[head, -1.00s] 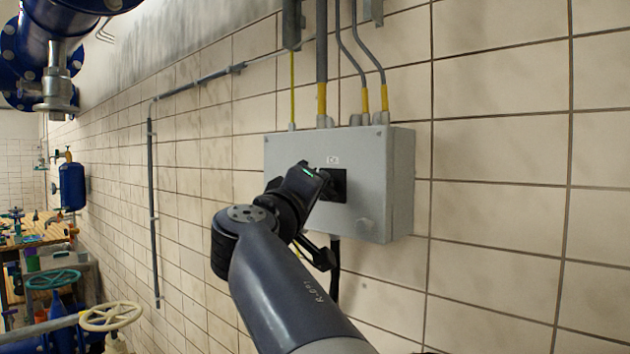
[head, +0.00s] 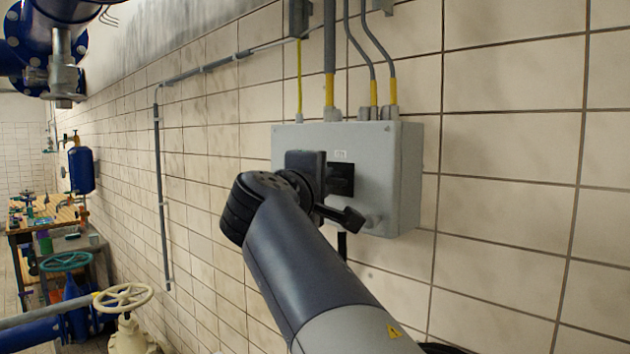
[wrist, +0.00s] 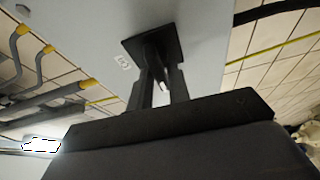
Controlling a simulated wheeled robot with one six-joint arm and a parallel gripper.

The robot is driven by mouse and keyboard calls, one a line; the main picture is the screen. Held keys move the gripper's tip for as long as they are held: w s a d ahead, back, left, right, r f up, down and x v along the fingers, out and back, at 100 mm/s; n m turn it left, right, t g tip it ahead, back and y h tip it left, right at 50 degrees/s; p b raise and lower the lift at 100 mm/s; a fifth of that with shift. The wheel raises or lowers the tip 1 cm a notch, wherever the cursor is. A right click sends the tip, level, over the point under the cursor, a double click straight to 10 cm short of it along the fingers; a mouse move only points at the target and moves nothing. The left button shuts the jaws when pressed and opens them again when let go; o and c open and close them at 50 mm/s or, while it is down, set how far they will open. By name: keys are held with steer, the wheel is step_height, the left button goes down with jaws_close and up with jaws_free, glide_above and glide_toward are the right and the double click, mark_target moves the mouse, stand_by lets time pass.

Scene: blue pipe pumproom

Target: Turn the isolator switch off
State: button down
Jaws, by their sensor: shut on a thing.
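The isolator switch box (head: 393,165) is a grey enclosure on the tiled wall in the head view. A black square switch plate (head: 341,180) sits on its front face, with a small label above it. My gripper is at this plate, and my wrist covers its left part in the head view. In the wrist view the black plate (wrist: 140,44) shows at top centre with the switch handle (wrist: 153,58) standing out from it. My gripper (wrist: 164,86) has its two fingers on either side of the handle and is shut on it. The handle's exact angle is hard to tell.
Grey conduits with yellow sleeves (head: 329,88) enter the box from above. A blue cylinder (head: 81,169), a workbench (head: 40,218), a cream handwheel (head: 123,297) and blue pipework (head: 45,30) stand to the left. The wall right of the box is clear.

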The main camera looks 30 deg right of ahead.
stand_by(0.3)
steer(key=c, duration=1.5)
jaws_free()
steer(key=b+v, duration=0.3)
steer(key=v, duration=0.7)
steer(key=shift+s+a+b, duration=0.25)
steer(key=shift+a+b, duration=0.05)
steer(key=shift+b, duration=0.1)
steer(key=shift+w, duration=0.1)
steer(key=p+x, duration=0.3)
steer(key=x, duration=0.7)
steer(key=shift+w+d+p, duration=0.2)
steer(key=shift+d+p, duration=0.15)
steer(key=shift+p, duration=0.05)
